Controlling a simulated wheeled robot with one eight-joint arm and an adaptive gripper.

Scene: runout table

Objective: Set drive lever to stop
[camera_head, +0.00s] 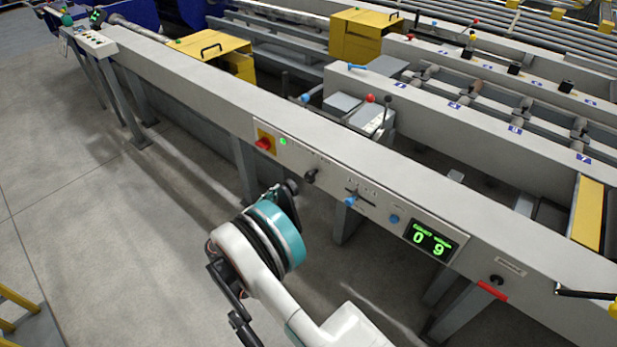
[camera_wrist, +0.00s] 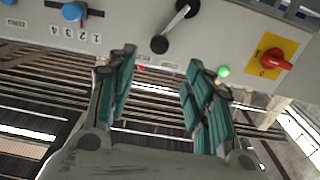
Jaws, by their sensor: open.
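A lever with a black hub and a black ball knob, which I take to be the drive lever (camera_head: 311,176), is on the front panel of the long grey beam. In the wrist view the lever (camera_wrist: 174,25) shows its grey arm slanting to the ball knob (camera_wrist: 159,45). My gripper (camera_wrist: 161,60) has its teal fingers spread wide, with the knob just beyond the gap between the fingertips. Nothing is between the fingers. In the head view my gripper (camera_head: 281,190) is close in front of the panel, partly hidden by my wrist. The lever's position labels are too small to read.
A red switch on a yellow plate (camera_head: 265,142) and a green light (camera_head: 283,141) are left of the lever. A blue-knobbed selector (camera_head: 350,201), a blue button (camera_head: 394,219) and a display (camera_head: 431,238) reading 09 are to its right. The floor in front is mostly clear.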

